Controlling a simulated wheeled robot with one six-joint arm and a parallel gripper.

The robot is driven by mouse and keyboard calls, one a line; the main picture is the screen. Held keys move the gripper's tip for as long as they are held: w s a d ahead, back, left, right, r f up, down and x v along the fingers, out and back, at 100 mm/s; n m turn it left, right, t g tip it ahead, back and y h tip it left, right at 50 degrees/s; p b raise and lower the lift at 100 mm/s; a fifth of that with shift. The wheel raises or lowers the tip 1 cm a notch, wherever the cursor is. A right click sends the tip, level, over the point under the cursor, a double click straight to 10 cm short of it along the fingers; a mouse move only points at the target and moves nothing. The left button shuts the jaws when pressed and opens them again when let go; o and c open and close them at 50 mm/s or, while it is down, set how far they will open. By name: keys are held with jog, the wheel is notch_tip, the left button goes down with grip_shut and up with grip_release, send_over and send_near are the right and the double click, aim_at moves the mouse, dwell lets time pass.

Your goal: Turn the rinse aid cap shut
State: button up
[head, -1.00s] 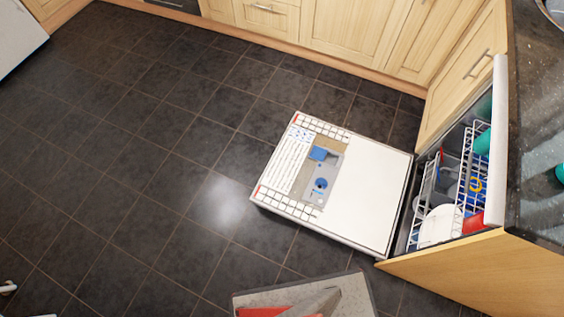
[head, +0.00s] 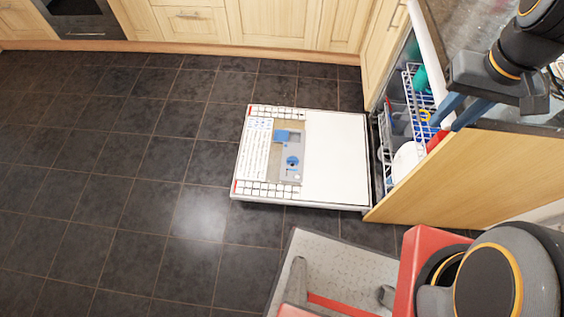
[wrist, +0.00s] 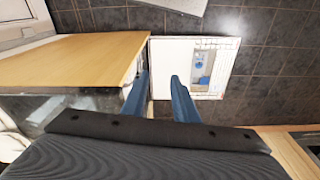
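The open dishwasher door (head: 335,160) lies flat and low, its inner side up. A grey dispenser panel (head: 290,150) is set in it, with a blue flap (head: 288,136) and a round blue rinse aid cap (head: 292,161). How far the cap is turned is too small to tell. In the wrist view the door (wrist: 172,70) lies far below, with the panel (wrist: 202,68) right of my fingers. My gripper (head: 455,112) is at the upper right, high above the counter side and well away from the cap. Its two blue fingers (wrist: 160,82) are apart with nothing between them.
Racks (head: 412,110) with dishes stand inside the dishwasher, right of the door. A wooden side panel (head: 450,180) and the granite counter (head: 450,30) border it. Dark floor tiles (head: 130,170) left of the door are clear. Cabinets (head: 280,25) line the back.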

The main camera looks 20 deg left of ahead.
jog(key=w+a+f+n+b, duration=0.3)
jog(key=w+a+f+b, duration=0.15)
jog(key=f+b, duration=0.35)
jog(key=w+a+f+n+b, duration=0.25)
jog(key=w+f+b, duration=0.3)
jog(key=f, duration=0.45)
jog(key=n+g+b, duration=0.1)
jog(key=n+b, duration=1.4)
jog(key=b, duration=2.1)
send_over(294, 160)
jog(key=shift+m, duration=0.25)
notch_tip(294, 160, down, 53)
jog(key=shift+s+f, duration=0.1)
jog(key=shift+f, duration=0.1)
notch_tip(294, 160, down, 8)
jog(key=b, duration=0.3)
jog(key=shift+r, duration=0.25)
jog(key=shift+c, duration=0.6)
grip_shut()
